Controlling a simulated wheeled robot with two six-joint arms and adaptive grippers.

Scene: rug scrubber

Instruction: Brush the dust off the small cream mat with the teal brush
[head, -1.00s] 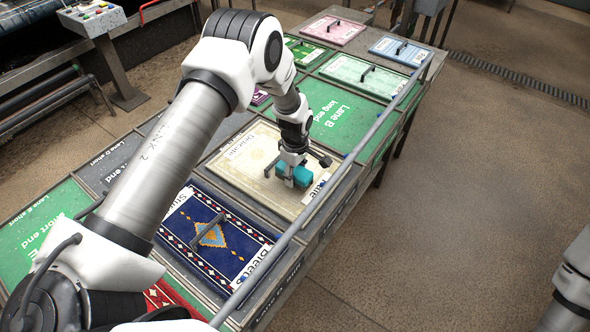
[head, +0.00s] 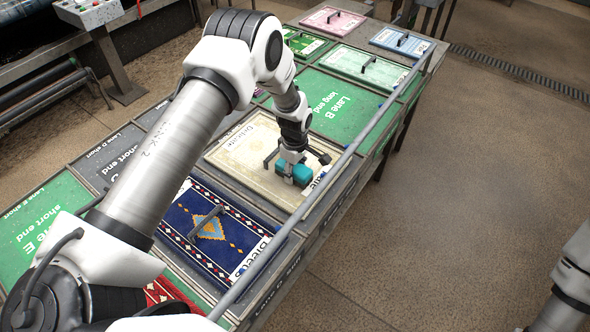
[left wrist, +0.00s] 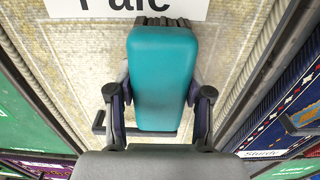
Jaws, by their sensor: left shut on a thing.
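The small cream mat (head: 232,152) lies on the long table, with printed labels on it. My left gripper (head: 294,172) is over the right part of the mat, near the rail. It is shut on the teal brush (head: 301,176). In the left wrist view the teal brush (left wrist: 162,75) lies between the two fingers, over the mat (left wrist: 75,55), close to a white label. The brush's underside is hidden, so I cannot tell if it touches the mat. Only a piece of my right arm shows at the right edge; its gripper is out of view.
A dark blue patterned rug (head: 205,235) with a handle lies in front of the mat. A green Lane B panel (head: 343,110) lies behind it. A metal rail (head: 330,170) runs along the table's right edge. The floor to the right is clear.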

